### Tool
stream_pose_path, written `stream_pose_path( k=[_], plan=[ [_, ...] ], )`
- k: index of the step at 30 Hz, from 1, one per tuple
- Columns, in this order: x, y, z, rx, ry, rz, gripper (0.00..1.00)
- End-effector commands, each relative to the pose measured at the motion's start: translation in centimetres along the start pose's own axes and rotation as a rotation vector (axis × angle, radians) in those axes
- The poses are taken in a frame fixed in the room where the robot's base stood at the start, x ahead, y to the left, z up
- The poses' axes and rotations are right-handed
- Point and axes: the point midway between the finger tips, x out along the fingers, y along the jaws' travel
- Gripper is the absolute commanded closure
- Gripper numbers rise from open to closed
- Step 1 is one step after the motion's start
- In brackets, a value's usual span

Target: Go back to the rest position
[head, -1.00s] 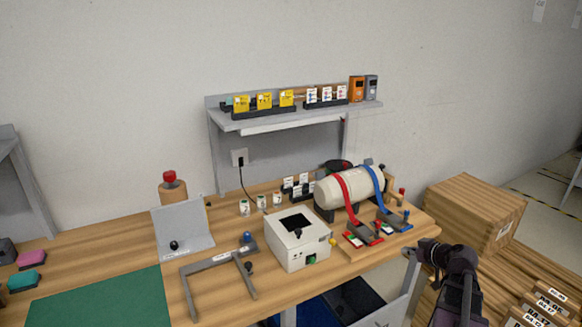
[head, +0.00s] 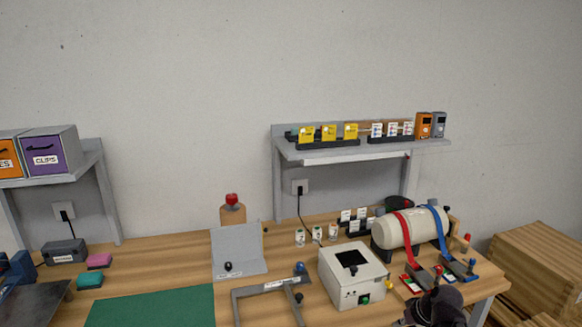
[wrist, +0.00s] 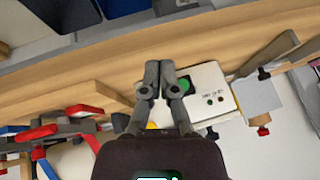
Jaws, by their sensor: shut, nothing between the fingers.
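My gripper shows in the wrist view (wrist: 162,82), its two dark grey fingers close together with nothing between them. It points over the front edge of the wooden workbench (wrist: 110,62). In the head view, a dark part of my arm shows at the bottom right, in front of the bench; the fingertips cannot be made out there. The white box with a dark top opening (head: 352,275) stands on the bench to the left of my arm. It also shows beyond the fingers in the wrist view (wrist: 212,88).
A cream tank (head: 408,228) with red and blue straps lies at the bench's right end. A grey bracket frame (head: 262,287) and a green mat (head: 150,307) are to the left. A shelf (head: 350,147) hangs behind. Wooden crates (head: 540,262) stand at the right.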

Motion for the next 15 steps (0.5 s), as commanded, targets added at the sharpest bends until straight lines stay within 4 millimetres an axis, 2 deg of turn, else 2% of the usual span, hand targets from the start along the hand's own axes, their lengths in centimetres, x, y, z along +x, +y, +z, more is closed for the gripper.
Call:
stream_pose_path(
  k=[3,15],
  plan=[
    [1.2,-2.6,0.6,0.024,-0.084,0.013,1.0],
    [3.7,-9.6,3.3,0.125,-0.33,0.149,1.0]
  ],
)
